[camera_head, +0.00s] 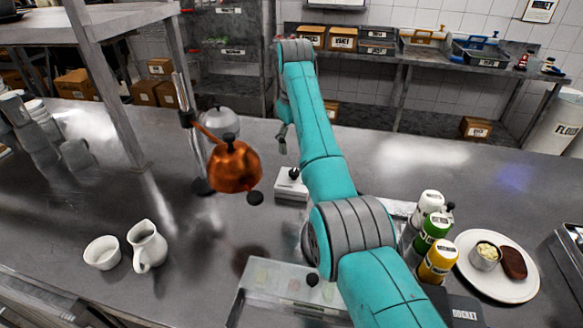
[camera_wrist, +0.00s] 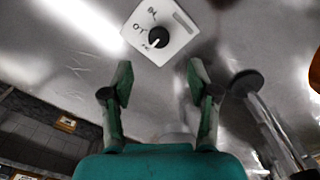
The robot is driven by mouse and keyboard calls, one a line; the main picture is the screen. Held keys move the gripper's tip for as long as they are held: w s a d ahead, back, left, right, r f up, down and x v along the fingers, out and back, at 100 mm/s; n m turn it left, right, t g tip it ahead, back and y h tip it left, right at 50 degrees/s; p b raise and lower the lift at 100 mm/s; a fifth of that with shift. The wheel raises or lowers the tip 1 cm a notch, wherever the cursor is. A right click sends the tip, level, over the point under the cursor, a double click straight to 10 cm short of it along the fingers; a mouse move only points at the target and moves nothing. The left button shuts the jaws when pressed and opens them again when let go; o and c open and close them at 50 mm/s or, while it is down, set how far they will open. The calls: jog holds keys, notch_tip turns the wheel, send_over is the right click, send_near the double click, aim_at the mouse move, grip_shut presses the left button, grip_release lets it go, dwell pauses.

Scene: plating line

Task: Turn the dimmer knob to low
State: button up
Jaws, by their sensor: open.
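The dimmer is a white box with a round black knob (camera_head: 294,173), standing on the steel counter left of my arm. In the wrist view the knob (camera_wrist: 158,39) sits on the white face (camera_wrist: 176,43), with dark lettering around it and a grey strip at one corner. The lettering is too small to read surely, and I cannot tell the knob's exact setting. My gripper (camera_wrist: 160,80) is open and empty, its green fingers apart and short of the box. In the head view my gripper (camera_head: 282,138) hangs just behind the dimmer, partly hidden by my arm.
A copper heat lamp (camera_head: 234,166) on a stand is close left of the dimmer, with a silver dome (camera_head: 216,127) behind. A white pitcher (camera_head: 147,245) and bowl (camera_head: 102,253) stand left. Bottles (camera_head: 438,262) and a plate (camera_head: 530,285) with food are right. Counter behind the bottles is clear.

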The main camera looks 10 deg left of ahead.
aim_at(294, 172)
notch_tip(294, 172, down, 9)
jog(key=shift+w+f, duration=0.1)
dwell(0.3)
grip_shut()
jog(key=shift+m, duration=0.4)
jog(key=m, duration=1.1)
dwell(0.5)
